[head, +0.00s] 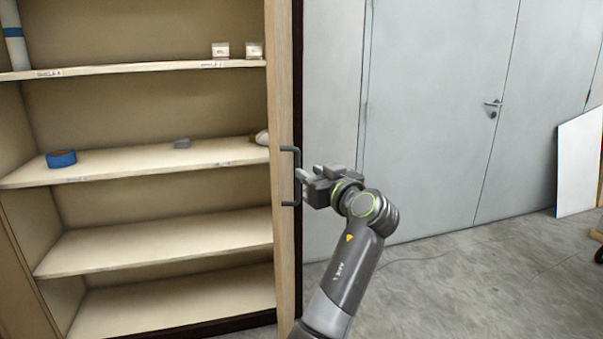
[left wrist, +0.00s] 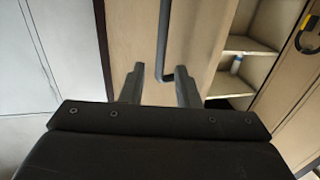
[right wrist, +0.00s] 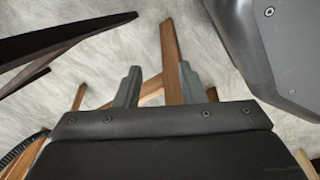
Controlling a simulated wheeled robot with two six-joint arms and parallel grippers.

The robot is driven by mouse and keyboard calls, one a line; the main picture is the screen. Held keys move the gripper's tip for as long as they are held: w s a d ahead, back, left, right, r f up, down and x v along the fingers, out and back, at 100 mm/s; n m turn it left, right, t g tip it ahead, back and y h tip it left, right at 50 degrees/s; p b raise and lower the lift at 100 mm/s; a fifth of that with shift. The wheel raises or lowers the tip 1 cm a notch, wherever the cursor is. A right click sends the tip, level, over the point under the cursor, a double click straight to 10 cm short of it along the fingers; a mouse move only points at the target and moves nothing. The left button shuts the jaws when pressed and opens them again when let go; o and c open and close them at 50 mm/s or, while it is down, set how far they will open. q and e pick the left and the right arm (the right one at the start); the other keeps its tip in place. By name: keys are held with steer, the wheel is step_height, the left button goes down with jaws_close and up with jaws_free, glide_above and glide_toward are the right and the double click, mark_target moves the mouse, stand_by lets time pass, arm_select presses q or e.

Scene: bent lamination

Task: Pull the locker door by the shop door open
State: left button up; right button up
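The locker (head: 150,105) is pale wood with open shelves at the left of the head view. Its door (head: 284,90) stands open, seen at a narrow angle, with a dark bar handle (head: 297,180). My left gripper (head: 301,182) is at the handle. In the left wrist view the fingers of my left gripper (left wrist: 160,88) are apart, with the lower end of the handle (left wrist: 163,50) between them; I cannot tell if they touch it. My right gripper (right wrist: 158,85) is open and empty, above the floor. It is outside the head view.
The grey shop door (head: 440,110) with a lever handle (head: 492,108) is at the right. Blue tape (head: 61,158) and small boxes (head: 220,50) sit on the shelves. A white panel (head: 578,165) leans at far right. Wooden bars (right wrist: 170,50) lie below my right gripper. Floor is clear before the shop door.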

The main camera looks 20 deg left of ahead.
arm_select(q)
steer(key=shift+b+v, duration=0.75)
steer(key=shift+v, duration=2)
arm_select(e)
steer(key=shift+w, duration=0.9)
arm_select(q)
steer(key=shift+c, duration=0.3)
